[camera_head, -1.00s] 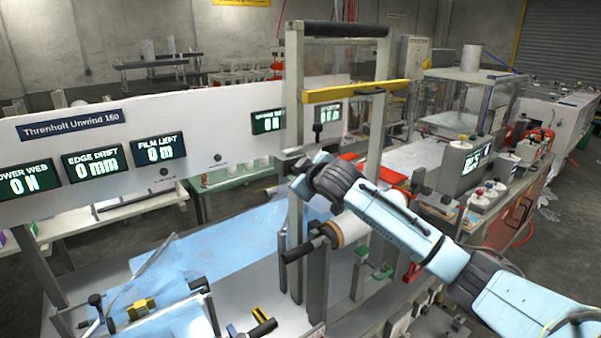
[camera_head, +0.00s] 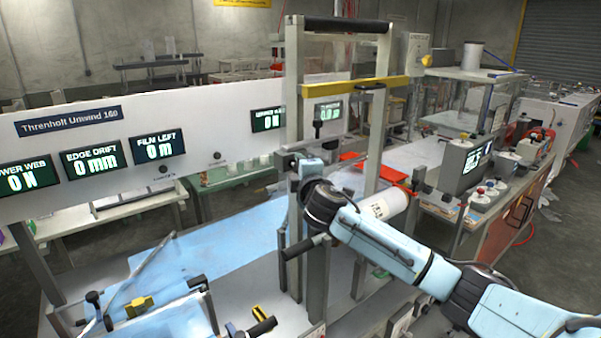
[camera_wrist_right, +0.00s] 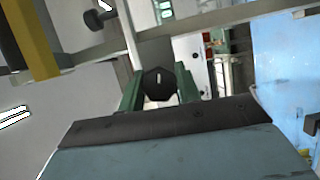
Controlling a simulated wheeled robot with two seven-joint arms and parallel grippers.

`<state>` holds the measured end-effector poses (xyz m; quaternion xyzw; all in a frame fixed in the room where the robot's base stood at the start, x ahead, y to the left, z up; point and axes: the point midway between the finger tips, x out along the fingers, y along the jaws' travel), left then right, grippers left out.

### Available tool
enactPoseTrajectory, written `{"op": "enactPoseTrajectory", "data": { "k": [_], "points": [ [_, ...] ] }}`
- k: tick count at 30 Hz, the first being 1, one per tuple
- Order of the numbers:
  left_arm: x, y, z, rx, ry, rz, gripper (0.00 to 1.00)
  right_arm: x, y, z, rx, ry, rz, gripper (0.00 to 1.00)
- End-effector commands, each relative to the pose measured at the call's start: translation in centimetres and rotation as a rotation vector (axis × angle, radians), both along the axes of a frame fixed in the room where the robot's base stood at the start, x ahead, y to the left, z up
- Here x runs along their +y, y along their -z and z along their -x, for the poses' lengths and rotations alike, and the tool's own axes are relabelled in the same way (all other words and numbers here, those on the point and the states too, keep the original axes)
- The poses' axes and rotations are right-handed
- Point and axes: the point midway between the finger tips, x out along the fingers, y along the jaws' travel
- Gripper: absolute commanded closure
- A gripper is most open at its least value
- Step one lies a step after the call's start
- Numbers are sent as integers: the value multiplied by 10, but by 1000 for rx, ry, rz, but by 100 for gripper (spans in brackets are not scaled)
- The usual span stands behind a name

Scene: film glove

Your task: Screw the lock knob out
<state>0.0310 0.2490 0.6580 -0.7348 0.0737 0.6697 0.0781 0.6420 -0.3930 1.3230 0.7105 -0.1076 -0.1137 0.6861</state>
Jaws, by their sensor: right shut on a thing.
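The lock knob (camera_wrist_right: 158,86) is black, many-sided and has a short white mark on its face. In the right wrist view it sits between the green fingers of my right gripper (camera_wrist_right: 158,92), which is shut on it. In the head view my right arm reaches in from the right to the upright frame (camera_head: 295,110). There the wrist hides the knob, and the fingers are hard to make out. My left gripper is not in view.
A white roll (camera_head: 388,204) lies partly behind my right arm. A yellow bar (camera_head: 352,90) crosses the frame above, with another black knob (camera_head: 317,129) below it. A white panel with displays (camera_head: 100,150) stands at the left.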

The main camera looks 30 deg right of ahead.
Motion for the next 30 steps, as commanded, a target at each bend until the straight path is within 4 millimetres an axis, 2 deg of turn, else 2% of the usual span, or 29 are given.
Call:
{"op": "enactPoseTrajectory", "data": {
  "k": [18, 30],
  "points": [
    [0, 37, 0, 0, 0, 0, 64, -1, -1, 0, -51, 3, 556, 89],
    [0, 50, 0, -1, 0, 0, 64, -1, -3, 0, -66, 4, 749, 89]
  ]
}}
